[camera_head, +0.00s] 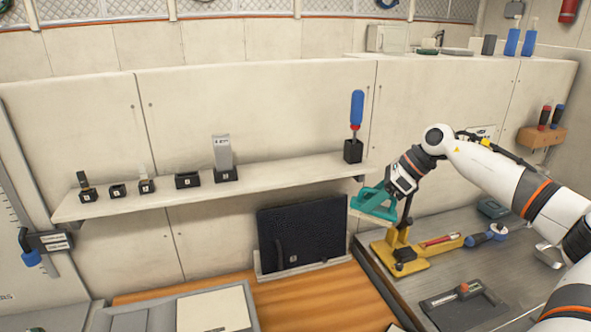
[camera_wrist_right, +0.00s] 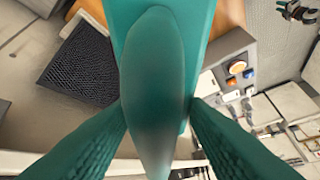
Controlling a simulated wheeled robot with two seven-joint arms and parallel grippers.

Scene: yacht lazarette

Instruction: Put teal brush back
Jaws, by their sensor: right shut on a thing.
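The teal brush (camera_head: 372,215) is in my right gripper (camera_head: 382,196), in front of the wall panel and just right of the shelf's right end. Its pale underside faces down in the head view. In the right wrist view the teal brush (camera_wrist_right: 152,70) fills the middle, with its rounded handle between the two teal fingers. My right gripper is shut on it. The fingers partly hide it, and similar colours make the edges hard to separate. My left gripper is not in view.
The shelf (camera_head: 270,180) carries several small black holders; two, including one holder (camera_head: 187,180), look empty. A blue-handled tool (camera_head: 357,115) stands at its right end. A dark ribbed panel (camera_head: 300,235) leans below. A yellow stand (camera_head: 400,255) is on the grey bench under my gripper.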

